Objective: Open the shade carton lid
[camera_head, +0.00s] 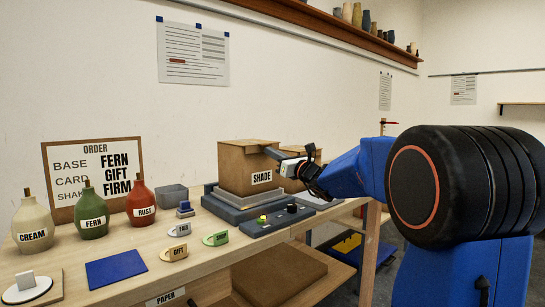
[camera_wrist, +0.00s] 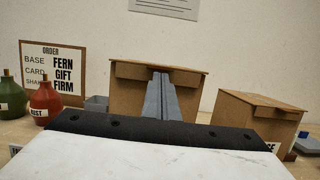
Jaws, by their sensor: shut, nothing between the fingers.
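The shade carton (camera_head: 240,170) is a brown cardboard box with a SHADE label, standing on a grey stepped base on the table. Its lid (camera_head: 248,145) lies flat across the top and looks closed, with a small flap over the front edge. In the wrist view the carton (camera_wrist: 128,97) is straight ahead, with the front flap (camera_wrist: 190,78) hanging from its lid. My gripper (camera_head: 272,152) is shut and empty, its fingers together at the carton's upper front right. In the wrist view its fingertips (camera_wrist: 160,76) overlap the flap; I cannot tell whether they touch it.
A second carton (camera_wrist: 255,118) stands to the right. Cream (camera_head: 32,225), fern (camera_head: 91,212) and rust (camera_head: 140,204) bottles stand at left before the order board (camera_head: 65,165). A blue mat (camera_head: 116,269), small tags and a dark switch panel (camera_head: 268,222) lie in front.

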